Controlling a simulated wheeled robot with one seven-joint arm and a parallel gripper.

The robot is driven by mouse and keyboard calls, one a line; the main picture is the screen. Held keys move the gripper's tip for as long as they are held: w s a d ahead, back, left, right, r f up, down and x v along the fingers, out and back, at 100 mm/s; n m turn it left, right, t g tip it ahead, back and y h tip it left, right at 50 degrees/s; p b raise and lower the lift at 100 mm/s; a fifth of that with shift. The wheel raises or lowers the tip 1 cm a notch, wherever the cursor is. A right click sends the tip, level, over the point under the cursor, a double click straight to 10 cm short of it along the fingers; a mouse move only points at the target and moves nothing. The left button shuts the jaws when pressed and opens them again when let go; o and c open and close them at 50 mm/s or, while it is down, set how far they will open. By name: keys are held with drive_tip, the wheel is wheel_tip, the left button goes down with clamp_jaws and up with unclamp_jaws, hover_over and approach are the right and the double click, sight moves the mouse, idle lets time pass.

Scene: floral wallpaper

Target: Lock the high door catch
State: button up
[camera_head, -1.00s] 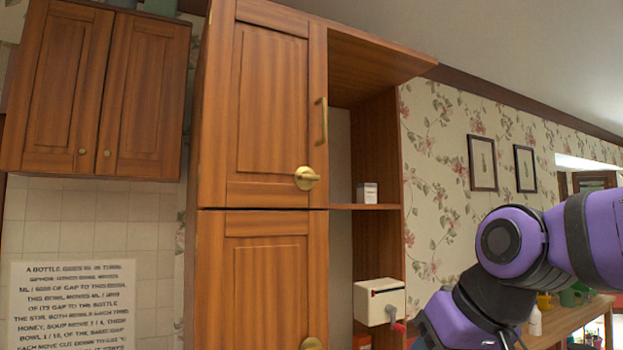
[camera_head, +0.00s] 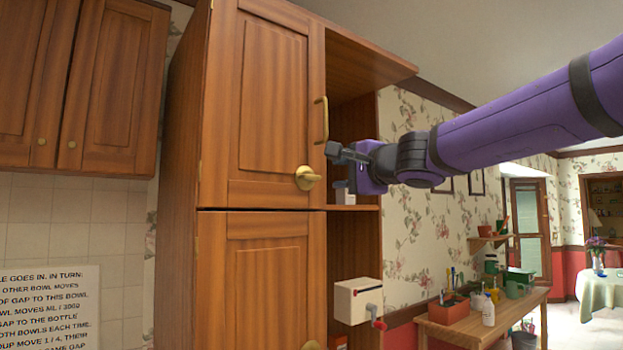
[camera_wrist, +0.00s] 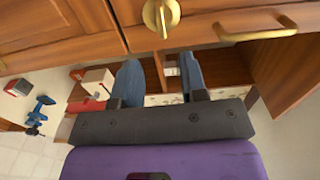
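The high door catch (camera_head: 308,178) is a brass round plate with a small lever lying roughly level, at the lower right of the upper wooden door (camera_head: 262,110). The door looks closed. In the wrist view the catch (camera_wrist: 161,14) is at the top, ahead of the fingers. A brass bar handle (camera_head: 321,120) is above the catch on the same door. My gripper (camera_head: 338,153) is just right of and a little above the catch in the head view, apart from it. Its two blue fingers (camera_wrist: 160,75) are spread with nothing between them.
An open shelf bay (camera_head: 352,75) lies right of the door, partly behind my gripper. A small white box (camera_head: 343,197) stands on its shelf. Below is a white box with a red crank (camera_head: 358,300). A lower wooden door (camera_head: 262,280) sits under the upper one. A cluttered workbench (camera_head: 470,325) stands at right.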

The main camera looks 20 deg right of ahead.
sight(314, 177)
drive_tip(key=x, duration=1.1)
drive_tip(key=shift+d, duration=0.1)
drive_tip(key=shift+s, duration=0.1)
clamp_jaws()
